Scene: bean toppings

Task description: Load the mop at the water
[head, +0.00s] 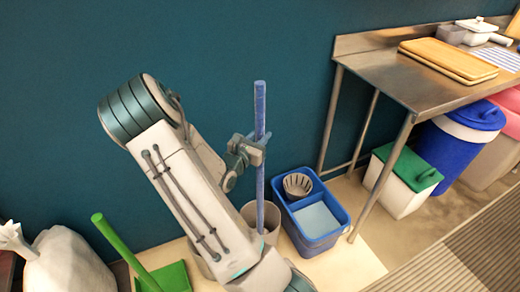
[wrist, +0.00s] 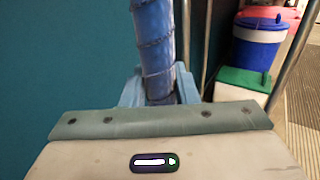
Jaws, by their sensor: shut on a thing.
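My gripper (head: 254,151) is shut on the blue mop handle (head: 260,112), which stands upright near the wall. The handle also shows between the fingers in the wrist view (wrist: 154,45). The lower end of the mop is hidden by a grey bin and my arm. Just right of the handle is a blue mop bucket (head: 325,240). It has a grey wringer basket (head: 297,185) at its back left and light-blue water (head: 316,219) in its front part.
A grey bin (head: 248,213) stands around the mop's lower part. A steel table (head: 400,88) stands to the right, its leg (head: 382,178) close to the bucket. A green-lidded bin (head: 402,182) and a blue bin (head: 455,150) stand beneath it. A green broom (head: 125,252) and white sack (head: 66,262) are at left.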

